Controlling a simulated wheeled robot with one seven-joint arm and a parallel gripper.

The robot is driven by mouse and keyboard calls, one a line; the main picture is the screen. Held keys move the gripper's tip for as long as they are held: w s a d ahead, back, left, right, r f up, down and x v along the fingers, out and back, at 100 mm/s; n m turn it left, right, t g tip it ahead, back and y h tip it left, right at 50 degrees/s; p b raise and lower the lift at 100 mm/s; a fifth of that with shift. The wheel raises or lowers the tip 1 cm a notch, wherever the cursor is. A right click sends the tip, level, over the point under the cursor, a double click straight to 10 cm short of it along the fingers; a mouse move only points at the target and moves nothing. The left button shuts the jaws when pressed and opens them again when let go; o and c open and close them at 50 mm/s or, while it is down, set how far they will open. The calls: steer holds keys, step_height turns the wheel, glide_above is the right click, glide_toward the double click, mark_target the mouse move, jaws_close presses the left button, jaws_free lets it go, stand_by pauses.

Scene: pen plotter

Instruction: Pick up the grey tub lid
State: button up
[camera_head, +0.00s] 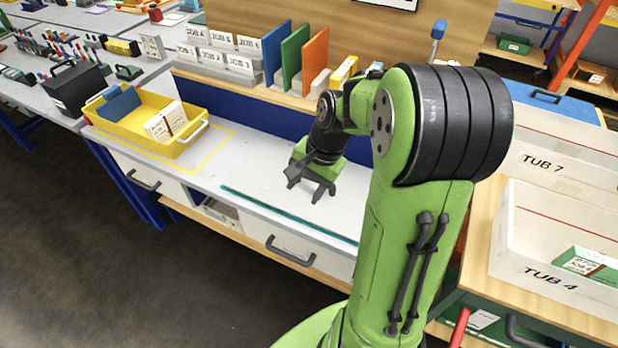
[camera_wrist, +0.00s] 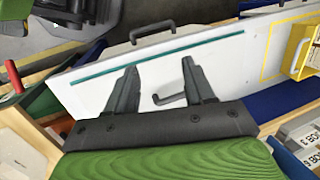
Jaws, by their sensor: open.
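My gripper (camera_head: 308,184) hangs over the pale worktop in the head view, fingers pointing down. Its two dark fingers are apart and empty in the wrist view (camera_wrist: 163,78). A dark grey bar-shaped handle (camera_wrist: 170,99) shows between and beyond the fingers in the wrist view, above the pale surface. It may belong to the grey tub lid, but I cannot make out a lid outline against the worktop. In the head view my gripper and arm hide this spot. I cannot tell whether the fingers touch the handle.
A yellow tub (camera_head: 150,125) stands at the worktop's left. A blue back wall and a shelf with job cards (camera_head: 226,62) and coloured folders (camera_head: 297,58) rise behind. White tubs (camera_head: 540,255) stand right of my arm. A green strip (camera_head: 285,214) runs along the front.

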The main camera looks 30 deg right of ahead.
steer(key=d+f+m+t+y, duration=0.2)
steer(key=d+f+m+t, duration=0.35)
steer(key=d+m, duration=0.4)
steer(key=d+f+m+t+y, duration=0.2)
steer(key=d+f+m+t, duration=0.2)
steer(key=d+f+m, duration=0.55)
steer(key=shift+n, duration=0.6)
steer(key=w+a, duration=0.1)
steer(key=w, duration=0.1)
steer(key=w+a+f, duration=0.1)
steer(key=w, duration=0.2)
steer(key=w+a, duration=0.1)
steer(key=w, duration=0.2)
steer(key=shift+w+a+f, duration=0.1)
steer(key=shift+w+f, duration=0.05)
steer(key=shift+w, duration=0.05)
steer(key=b+x, duration=0.1)
steer(key=x, duration=0.4)
steer(key=shift+w+a, duration=0.25)
steer(key=shift+a, duration=0.15)
jaws_close()
